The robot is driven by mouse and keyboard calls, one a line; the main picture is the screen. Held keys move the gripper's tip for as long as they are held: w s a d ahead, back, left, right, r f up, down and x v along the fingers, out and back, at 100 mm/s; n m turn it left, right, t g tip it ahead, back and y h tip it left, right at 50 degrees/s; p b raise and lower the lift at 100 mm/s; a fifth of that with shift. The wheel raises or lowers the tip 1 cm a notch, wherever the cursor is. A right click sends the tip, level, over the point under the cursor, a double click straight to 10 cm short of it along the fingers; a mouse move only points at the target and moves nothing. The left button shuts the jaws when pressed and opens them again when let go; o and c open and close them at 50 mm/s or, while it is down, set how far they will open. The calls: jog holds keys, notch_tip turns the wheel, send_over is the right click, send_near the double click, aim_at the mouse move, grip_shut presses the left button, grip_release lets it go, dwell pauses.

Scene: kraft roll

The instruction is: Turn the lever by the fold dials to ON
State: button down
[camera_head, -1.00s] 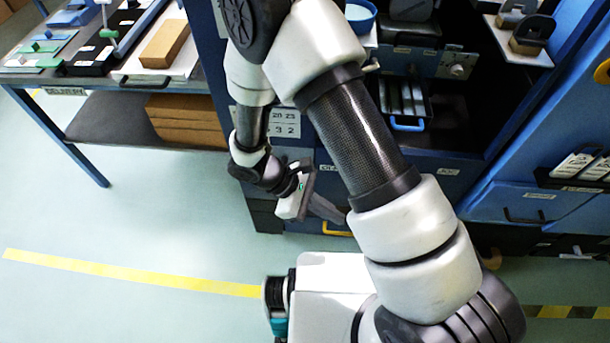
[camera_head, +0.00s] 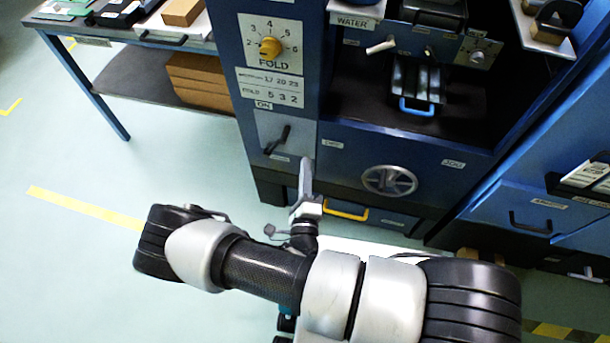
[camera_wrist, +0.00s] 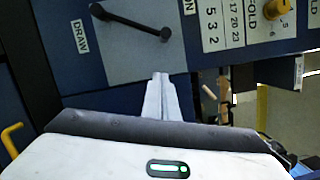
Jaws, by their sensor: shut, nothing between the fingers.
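The lever (camera_head: 277,140) is a black bar on a grey plate (camera_head: 266,127) below the fold dial (camera_head: 270,47). It sits tilted, its upper end leaning right, between the ON label (camera_head: 263,105) above and a small label below. My gripper (camera_head: 306,165) is shut and empty, to the right of and a little below the lever. In the wrist view its fingertips (camera_wrist: 160,78) are together, apart from the lever.
A handwheel (camera_head: 389,180) and a yellow handle (camera_head: 345,210) are right of my gripper. A blue-handled tray (camera_head: 418,104) is in the recess above. A workbench (camera_head: 130,78) stands at the left. Floor left of the cabinet is free.

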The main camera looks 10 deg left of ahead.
aim_at(280, 140)
jog(key=w, duration=0.3)
jog(key=w+b, duration=0.1)
jog(key=w, duration=0.1)
jog(key=shift+w+a+r, duration=0.15)
jog(key=shift+w+a, duration=0.2)
jog(key=shift+a, duration=0.05)
jog(key=shift+a+r, duration=0.25)
jog(key=shift+a, duration=0.35)
jog(key=shift+a+r, duration=0.2)
jog(key=shift+a, duration=0.45)
jog(key=shift+a+r, duration=0.25)
jog(key=shift+a, duration=0.35)
jog(key=shift+s+a+r, duration=0.1)
jog(key=shift+a+r+n+p, duration=0.6)
jog(key=shift+r+n+p, duration=0.05)
jog(key=shift+n+p, duration=0.05)
jog(key=shift+a+r+n+g+p, duration=0.2)
jog(key=shift+a+r+n+p, duration=0.1)
jog(key=shift+a+n+p, duration=0.2)
jog(key=shift+a+r+n+g+p, duration=0.2)
jog(key=shift+a+r+n+p, duration=0.15)
jog(key=shift+a+n, duration=0.2)
jog(key=shift+w+a+r+n+p, duration=0.15)
jog(key=shift+a+n+p, duration=0.15)
jog(key=shift+a, duration=0.5)
jog(key=shift+w+a+r+n+p, duration=0.15)
jog(key=shift+a+n, duration=0.1)
jog(key=shift+a, duration=0.7)
